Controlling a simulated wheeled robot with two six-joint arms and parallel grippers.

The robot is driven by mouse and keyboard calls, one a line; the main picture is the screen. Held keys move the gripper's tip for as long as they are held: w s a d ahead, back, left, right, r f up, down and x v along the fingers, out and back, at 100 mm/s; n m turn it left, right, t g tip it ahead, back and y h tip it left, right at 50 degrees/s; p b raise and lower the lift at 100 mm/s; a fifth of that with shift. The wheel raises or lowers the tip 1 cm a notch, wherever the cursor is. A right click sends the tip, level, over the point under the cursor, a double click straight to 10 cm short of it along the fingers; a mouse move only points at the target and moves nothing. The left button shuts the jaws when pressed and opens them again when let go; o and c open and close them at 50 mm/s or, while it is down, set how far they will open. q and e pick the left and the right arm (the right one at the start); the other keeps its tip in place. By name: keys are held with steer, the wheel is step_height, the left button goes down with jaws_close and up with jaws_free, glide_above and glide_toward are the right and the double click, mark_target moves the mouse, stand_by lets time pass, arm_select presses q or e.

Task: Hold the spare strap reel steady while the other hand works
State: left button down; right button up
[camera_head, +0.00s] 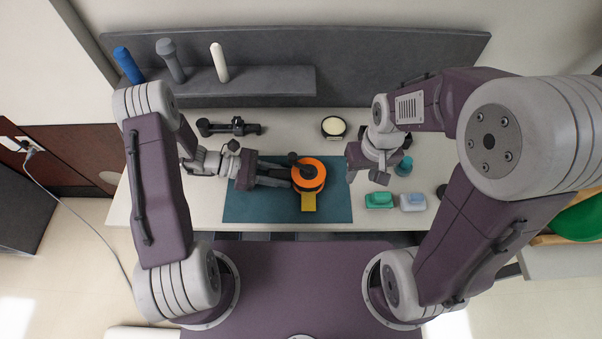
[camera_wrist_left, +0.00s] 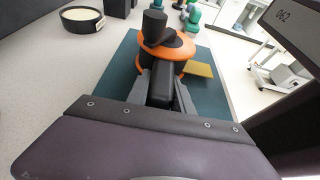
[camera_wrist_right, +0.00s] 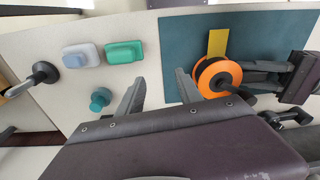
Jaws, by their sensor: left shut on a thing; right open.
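The spare strap reel (camera_head: 309,172) is an orange drum with a dark hub and knob on top, and it sits on the teal mat (camera_head: 240,209). A yellow strap end (camera_head: 308,202) sticks out at its near side. My left gripper (camera_wrist_left: 161,86) is shut on the reel's dark block-like handle, coming from the left in the head view. The reel also shows in the right wrist view (camera_wrist_right: 218,77). My right gripper (camera_wrist_right: 158,88) is open and empty, to the right of the reel and apart from it, near the mat's right edge.
A green block (camera_head: 379,200), a grey-blue block (camera_head: 412,202) and a teal knob (camera_head: 403,167) stand right of the mat. A round pale-topped dish (camera_head: 333,127) and a black fixture (camera_head: 230,127) lie behind it. A grey shelf (camera_head: 250,83) holds three upright handles.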

steer(key=w+a+r+n, duration=0.35)
steer(key=w+a, duration=0.25)
steer(key=a, duration=0.2)
step_height(320, 180, up, 2)
steer(key=n+g, duration=0.1)
steer(key=n, duration=0.3)
glide_above(292, 155)
steer(key=shift+a+r, duration=0.1)
steer(key=shift+r, duration=0.05)
step_height(292, 155, down, 10)
steer(key=shift+f, duration=0.1)
